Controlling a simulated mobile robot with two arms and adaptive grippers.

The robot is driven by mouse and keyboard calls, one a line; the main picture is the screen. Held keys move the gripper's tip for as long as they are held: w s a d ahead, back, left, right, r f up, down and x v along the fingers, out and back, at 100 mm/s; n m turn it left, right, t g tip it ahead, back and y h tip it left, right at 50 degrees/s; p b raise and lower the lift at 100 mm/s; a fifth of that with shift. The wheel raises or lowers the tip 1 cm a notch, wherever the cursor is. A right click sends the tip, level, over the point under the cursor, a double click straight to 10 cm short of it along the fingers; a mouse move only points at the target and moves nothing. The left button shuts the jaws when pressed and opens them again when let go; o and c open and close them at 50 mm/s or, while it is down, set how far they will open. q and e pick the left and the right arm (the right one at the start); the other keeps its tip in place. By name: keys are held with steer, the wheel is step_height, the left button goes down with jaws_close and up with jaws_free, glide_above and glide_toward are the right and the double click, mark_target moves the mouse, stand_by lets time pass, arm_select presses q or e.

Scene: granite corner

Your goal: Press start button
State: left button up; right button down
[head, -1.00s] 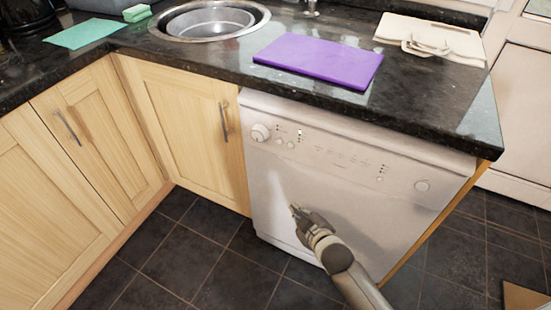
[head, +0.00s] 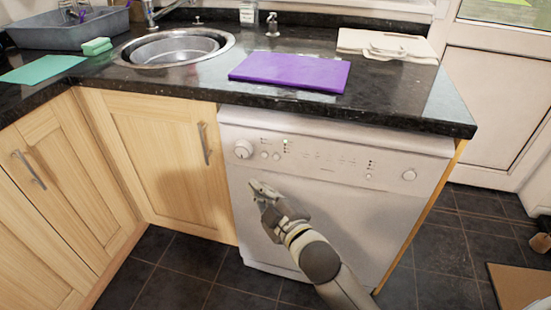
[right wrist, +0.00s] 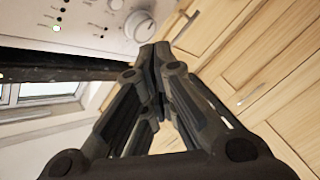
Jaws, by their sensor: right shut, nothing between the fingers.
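The white dishwasher-like appliance (head: 330,215) stands under the counter, its control panel (head: 325,158) along the top of its front. The panel has a large dial (head: 243,149) at left, two small round buttons (head: 270,156) beside it, a lit green light (head: 285,142) and a round knob or button (head: 409,175) at right. I cannot tell which control is start. My right gripper (head: 256,185) is shut and empty, just below the dial and small buttons. In the right wrist view its closed tips (right wrist: 155,48) are near the dial (right wrist: 139,25); contact cannot be told.
A dark counter (head: 400,100) overhangs the panel. Wooden cupboards (head: 150,160) stand at left.

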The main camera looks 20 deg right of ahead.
mark_target(276, 157)
arm_select(q)
steer(key=shift+w+r+b, duration=0.15)
steer(key=shift+r+b, duration=0.15)
steer(key=shift+r, duration=0.8)
steer(key=shift+w+r+b, duration=0.15)
steer(key=shift+r+b, duration=0.15)
steer(key=shift+r, duration=0.8)
arm_select(e)
steer(key=shift+w+d, duration=0.8)
steer(key=shift+w, duration=0.4)
steer(key=shift+w+d, duration=0.85)
steer(key=shift+w, duration=0.4)
steer(key=shift+w+d, duration=0.8)
steer(key=shift+w, duration=0.4)
steer(key=shift+w+d+p, duration=0.25)
steer(key=shift+w+p, duration=0.05)
steer(key=shift+w, duration=0.05)
arm_select(q)
steer(key=shift+s+x, duration=0.25)
steer(key=shift+x, duration=0.8)
steer(key=shift+w, duration=0.15)
